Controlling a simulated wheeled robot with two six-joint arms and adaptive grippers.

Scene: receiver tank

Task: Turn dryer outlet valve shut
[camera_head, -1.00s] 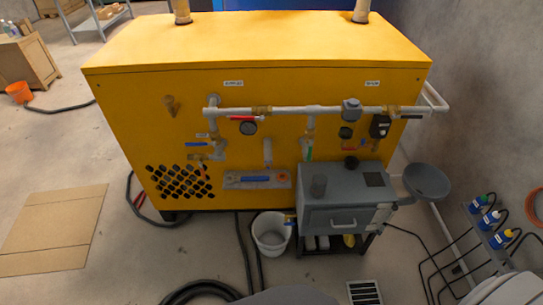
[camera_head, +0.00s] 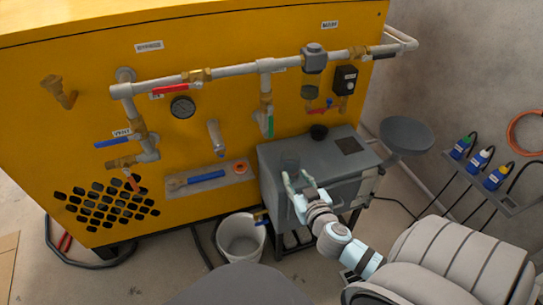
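Several lever valves sit on the grey pipework of the yellow cabinet; the labels are too small to read, so I cannot tell which is the dryer outlet valve. One valve has a red lever (camera_head: 170,90) lying along the upper pipe. Another, at the far right, has a black lever (camera_head: 385,50), also along the pipe. A green lever (camera_head: 270,125) hangs down on the middle branch. A blue lever (camera_head: 113,142) lies level at the left. My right gripper (camera_head: 297,177) is open and empty, in front of the grey box, below and apart from the valves. My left gripper is out of view.
The grey box (camera_head: 280,220) juts out below the pipes, with a grey dish (camera_head: 405,134) to its right. A white bucket (camera_head: 241,240) stands on the floor. A pressure gauge (camera_head: 182,107) hangs under the pipe.

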